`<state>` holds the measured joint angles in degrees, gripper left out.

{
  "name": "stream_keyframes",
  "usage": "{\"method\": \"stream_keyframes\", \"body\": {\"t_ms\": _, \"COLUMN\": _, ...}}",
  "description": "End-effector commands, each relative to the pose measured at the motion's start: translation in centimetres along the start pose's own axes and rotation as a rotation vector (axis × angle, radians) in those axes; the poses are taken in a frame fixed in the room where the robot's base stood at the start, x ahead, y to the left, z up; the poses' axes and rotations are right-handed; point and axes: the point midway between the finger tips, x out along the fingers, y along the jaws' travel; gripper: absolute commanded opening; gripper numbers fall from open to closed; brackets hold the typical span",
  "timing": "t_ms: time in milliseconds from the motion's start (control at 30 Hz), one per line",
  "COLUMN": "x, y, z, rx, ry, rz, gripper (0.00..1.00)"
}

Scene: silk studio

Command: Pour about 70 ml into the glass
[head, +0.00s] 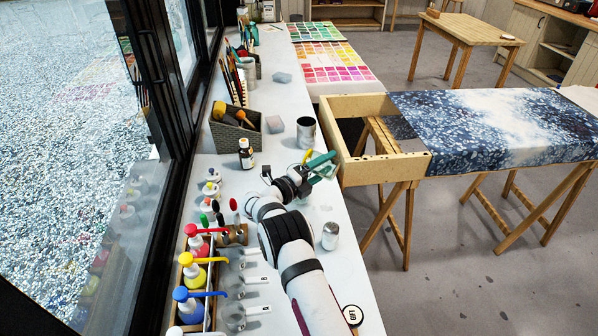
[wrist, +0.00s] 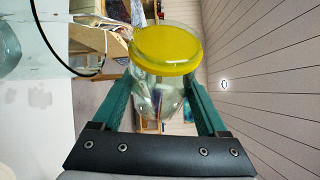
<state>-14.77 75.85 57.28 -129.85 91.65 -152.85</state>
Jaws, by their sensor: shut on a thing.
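My gripper (head: 322,163) has green fingers and is raised over the right part of the white table. In the wrist view my gripper (wrist: 160,95) is shut on a clear glass vessel (wrist: 158,98). A round yellow face shows at the vessel's far end; I cannot tell whether it is a lid or liquid. In the head view a bit of yellow shows beside the fingers; most of the vessel is hidden. Several clear glasses (head: 234,286) stand left of my arm beside white labels. I cannot tell which one is the task's glass. Part of clear glassware (wrist: 8,46) shows at the wrist view's left edge.
Pump bottles with red, yellow (head: 193,272) and blue tops stand in a wooden rack by the window. A dark bottle (head: 246,154), an open metal can (head: 306,133) and a small metal container (head: 330,236) stand around my arm.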

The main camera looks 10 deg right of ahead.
Motion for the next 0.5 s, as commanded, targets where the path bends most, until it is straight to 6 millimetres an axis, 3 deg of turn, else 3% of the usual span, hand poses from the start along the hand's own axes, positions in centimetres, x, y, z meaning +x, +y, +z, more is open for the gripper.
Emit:
{"method": "stream_keyframes", "body": {"t_ms": 100, "x": 0.5, "y": 0.7, "z": -1.4, "rx": 0.147, "ry": 0.014, "rz": 0.062, "gripper": 0.00}}
{"method": "stream_keyframes", "body": {"t_ms": 267, "x": 0.5, "y": 1.7, "z": -1.4, "rx": 0.277, "ry": 0.022, "rz": 0.114, "gripper": 0.01}}
{"method": "stream_keyframes", "body": {"t_ms": 400, "x": 0.4, "y": -0.4, "z": -0.9, "rx": 0.430, "ry": 0.031, "rz": 0.175, "gripper": 0.01}}
{"method": "stream_keyframes", "body": {"t_ms": 500, "x": 0.2, "y": -0.8, "z": -0.6, "rx": 0.561, "ry": 0.042, "rz": 0.231, "gripper": 0.01}}
